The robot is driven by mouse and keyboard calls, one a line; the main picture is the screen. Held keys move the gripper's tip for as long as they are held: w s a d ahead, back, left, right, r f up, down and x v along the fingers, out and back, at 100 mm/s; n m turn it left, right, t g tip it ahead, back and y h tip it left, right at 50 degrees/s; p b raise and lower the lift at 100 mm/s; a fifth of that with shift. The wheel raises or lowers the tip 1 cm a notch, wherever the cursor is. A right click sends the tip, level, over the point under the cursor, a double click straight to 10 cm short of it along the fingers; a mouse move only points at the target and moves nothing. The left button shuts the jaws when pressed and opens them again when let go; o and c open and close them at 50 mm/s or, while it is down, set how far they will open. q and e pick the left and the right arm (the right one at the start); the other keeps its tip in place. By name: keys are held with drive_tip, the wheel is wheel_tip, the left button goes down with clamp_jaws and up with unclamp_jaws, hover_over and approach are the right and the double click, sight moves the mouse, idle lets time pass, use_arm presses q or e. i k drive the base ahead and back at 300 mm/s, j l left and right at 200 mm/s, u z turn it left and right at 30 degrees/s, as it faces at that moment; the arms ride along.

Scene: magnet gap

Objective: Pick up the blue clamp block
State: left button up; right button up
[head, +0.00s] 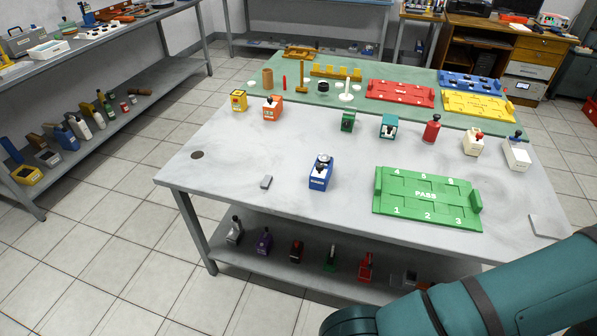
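The blue clamp block (319,181) stands upright on the grey table (240,165), left of the green PASS tray. It has a white label on its front face and a dark and silver knob on top. Nothing touches it. Neither of my grippers is in view. A teal link of my own arm crosses the bottom right corner, well apart from the block.
A small grey piece (266,182) lies left of the block. The green PASS tray (400,205) is to its right. Several coloured blocks, among them a green one (347,122) and a teal one (388,127), stand behind. Bare table surrounds the block.

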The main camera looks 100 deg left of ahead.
sight(318, 182)
drive_tip(key=u, duration=3.15)
